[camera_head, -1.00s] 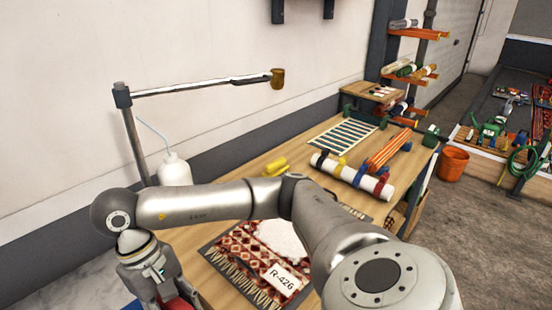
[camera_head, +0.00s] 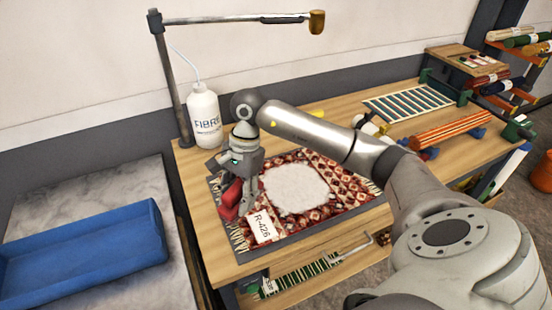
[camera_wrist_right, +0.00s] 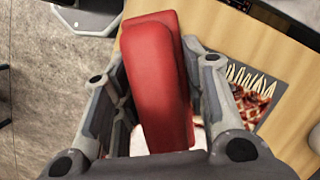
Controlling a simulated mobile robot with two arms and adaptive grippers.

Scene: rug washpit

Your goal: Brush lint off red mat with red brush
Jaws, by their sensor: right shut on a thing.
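The red patterned mat (camera_head: 350,212) lies on the wooden table with pale fringes at its ends. A broad white patch of lint (camera_head: 295,188) covers its middle. A white tag marked R-426 (camera_head: 263,227) lies at its near left corner. My right gripper (camera_head: 240,187) is shut on the red brush (camera_head: 230,203), over the mat's left end beside the tag. I cannot tell whether the brush touches the mat. In the right wrist view the brush (camera_wrist_right: 158,85) sits between both fingers, and a fringed mat corner (camera_wrist_right: 250,92) shows to the right. The bristles are hidden. My left gripper is not in view.
A white bottle marked FIBRE (camera_head: 204,117) stands behind the mat's left end, beside a post with an overhead arm (camera_head: 230,20). A blue tray (camera_head: 85,255) lies left of the table. A slatted rack (camera_head: 408,102) and orange rolls (camera_head: 450,128) occupy the table's right side.

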